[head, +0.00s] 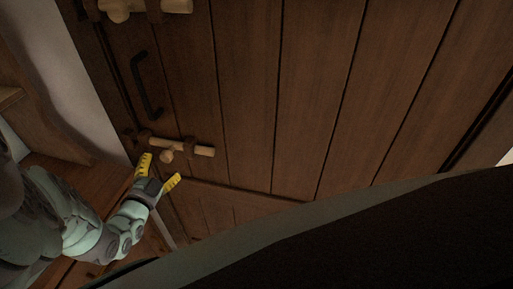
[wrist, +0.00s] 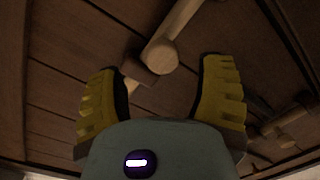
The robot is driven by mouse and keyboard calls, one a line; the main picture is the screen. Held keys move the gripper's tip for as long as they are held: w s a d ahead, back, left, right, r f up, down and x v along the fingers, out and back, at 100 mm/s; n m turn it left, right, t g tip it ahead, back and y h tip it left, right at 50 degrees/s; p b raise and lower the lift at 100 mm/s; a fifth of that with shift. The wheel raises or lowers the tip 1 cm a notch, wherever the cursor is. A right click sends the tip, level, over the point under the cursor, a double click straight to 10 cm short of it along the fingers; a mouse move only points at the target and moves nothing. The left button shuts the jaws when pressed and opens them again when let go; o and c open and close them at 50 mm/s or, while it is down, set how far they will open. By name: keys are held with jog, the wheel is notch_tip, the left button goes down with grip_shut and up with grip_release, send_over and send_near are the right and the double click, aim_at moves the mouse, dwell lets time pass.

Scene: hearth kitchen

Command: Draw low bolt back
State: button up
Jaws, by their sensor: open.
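The low bolt (head: 200,150) is a pale wooden bar lying across the dark plank door, in brown holders. A round pale knob (head: 167,156) sticks out of it towards me. My gripper (head: 159,170) is open, with its yellow fingers just below the knob in the head view. In the wrist view, the knob's round end (wrist: 161,57) shows between the fingertips of my gripper (wrist: 162,66), apart from both. Part of the bolt is hidden behind the knob there. Nothing is held.
A second pale bolt (head: 128,8) sits higher on the door (head: 310,100). A black pull handle (head: 146,86) is between the two bolts. A pale wall (head: 85,95) and wooden furniture (head: 70,170) stand close on the left. The door's planks to the right are bare.

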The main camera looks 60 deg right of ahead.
jog(key=v, duration=0.8)
jog(key=shift+s+d, duration=0.15)
